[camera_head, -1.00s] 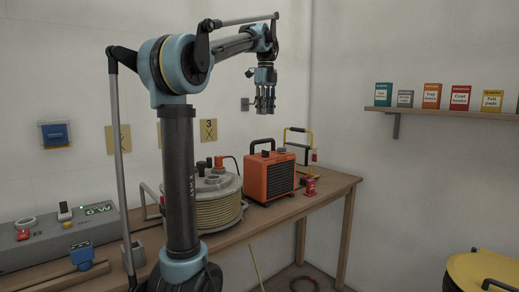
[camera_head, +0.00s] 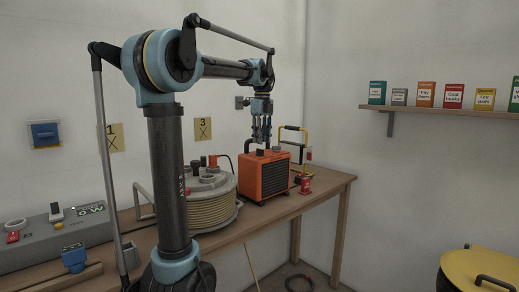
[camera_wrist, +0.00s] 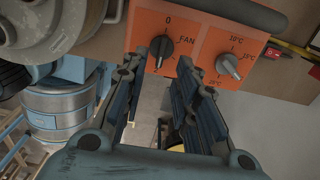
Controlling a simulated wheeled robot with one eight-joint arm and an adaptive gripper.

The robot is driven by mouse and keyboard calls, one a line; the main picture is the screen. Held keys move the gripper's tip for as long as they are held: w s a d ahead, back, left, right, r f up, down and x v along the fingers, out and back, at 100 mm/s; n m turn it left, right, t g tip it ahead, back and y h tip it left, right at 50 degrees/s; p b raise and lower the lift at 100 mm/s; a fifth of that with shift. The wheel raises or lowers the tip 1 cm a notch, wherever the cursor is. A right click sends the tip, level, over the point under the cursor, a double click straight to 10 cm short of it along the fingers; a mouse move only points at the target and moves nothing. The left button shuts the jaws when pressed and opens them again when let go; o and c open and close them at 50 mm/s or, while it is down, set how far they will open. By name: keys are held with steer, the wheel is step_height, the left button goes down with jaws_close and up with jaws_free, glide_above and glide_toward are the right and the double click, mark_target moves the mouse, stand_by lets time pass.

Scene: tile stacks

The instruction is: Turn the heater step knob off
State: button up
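The orange heater (camera_head: 264,177) stands on the bench, with a black grille on its front. In the wrist view its orange control panel (camera_wrist: 205,30) carries two knobs. The black step knob (camera_wrist: 160,47) has marks 0, FAN and 2 around it; its pointer lies roughly along the 0-to-2 line, but which end points is unclear. A grey thermostat knob (camera_wrist: 229,66) sits to its right among temperature marks. My gripper (camera_head: 262,140) is open and empty just above the heater top. In the wrist view its fingers (camera_wrist: 160,75) lie apart, either side of the step knob's lower side.
A round coiled drum (camera_head: 209,203) stands left of the heater. A small red object (camera_head: 305,185) and a yellow-framed item (camera_head: 308,150) are close on its right. A grey control box (camera_head: 50,240) is at the bench's left. A shelf (camera_head: 450,109) of small boxes hangs right.

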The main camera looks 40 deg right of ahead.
mark_target(260, 152)
steer(key=shift+f, duration=2.2)
jaws_close()
